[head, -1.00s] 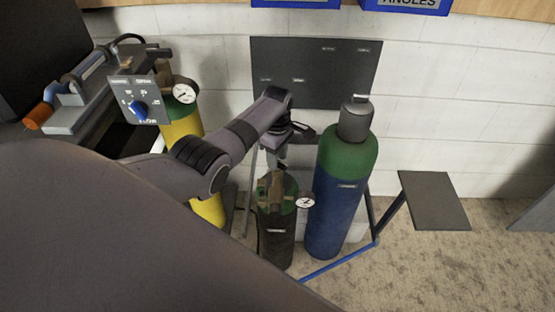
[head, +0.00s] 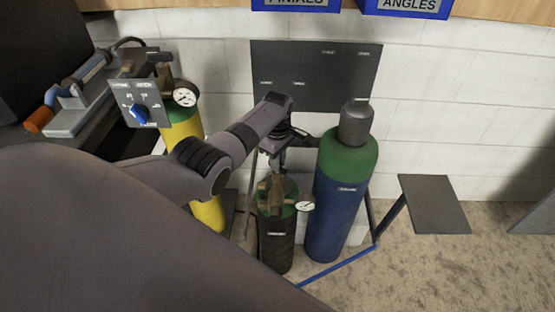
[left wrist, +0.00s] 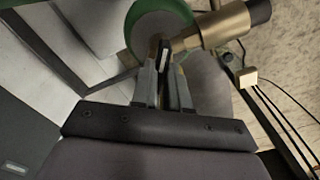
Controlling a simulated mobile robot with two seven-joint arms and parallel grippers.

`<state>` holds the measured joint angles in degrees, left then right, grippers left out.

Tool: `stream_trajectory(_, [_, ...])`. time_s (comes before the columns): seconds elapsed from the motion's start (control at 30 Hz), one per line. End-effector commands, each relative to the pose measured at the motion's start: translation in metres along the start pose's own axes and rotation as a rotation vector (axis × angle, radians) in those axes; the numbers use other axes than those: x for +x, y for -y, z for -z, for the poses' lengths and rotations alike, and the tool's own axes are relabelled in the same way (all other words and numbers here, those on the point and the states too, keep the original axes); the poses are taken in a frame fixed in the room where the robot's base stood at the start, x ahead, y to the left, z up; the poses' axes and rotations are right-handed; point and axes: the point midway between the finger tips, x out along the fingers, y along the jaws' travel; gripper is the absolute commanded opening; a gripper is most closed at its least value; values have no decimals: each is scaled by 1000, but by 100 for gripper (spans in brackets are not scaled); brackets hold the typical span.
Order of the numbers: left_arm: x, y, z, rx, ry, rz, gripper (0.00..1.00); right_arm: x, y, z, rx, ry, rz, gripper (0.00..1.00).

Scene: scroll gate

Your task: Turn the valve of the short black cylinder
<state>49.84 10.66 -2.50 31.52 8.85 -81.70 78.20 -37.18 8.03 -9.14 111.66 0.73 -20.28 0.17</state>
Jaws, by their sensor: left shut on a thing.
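The short black cylinder (head: 275,246) stands on the floor near the wall. It has a green shoulder, a brass valve (head: 266,198) on top and a round white gauge (head: 305,205) at its right. My left gripper (head: 277,168) reaches down from above at the valve. In the left wrist view its fingers (left wrist: 164,56) are shut on a small dark part of the valve with a pale edge. The brass valve body (left wrist: 222,27) extends to the upper right there, above the green shoulder (left wrist: 143,14). The fingers partly hide the gripped part. My right gripper is not in view.
A tall blue and green cylinder (head: 337,205) stands close at the right. A yellow cylinder (head: 183,130) with a gauge and a blue-knobbed panel (head: 138,104) are at the left. A blue floor frame (head: 340,263) runs in front.

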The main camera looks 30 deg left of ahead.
Motion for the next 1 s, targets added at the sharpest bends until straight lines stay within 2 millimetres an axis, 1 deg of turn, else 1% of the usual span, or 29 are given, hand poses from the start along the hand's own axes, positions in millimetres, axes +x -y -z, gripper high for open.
stream_trajectory(0.4, [-1,0,-1,356,2,1,0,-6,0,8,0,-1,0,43])
stream_trajectory(1.0, [0,0,-1,925,2,0,0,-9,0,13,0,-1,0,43])
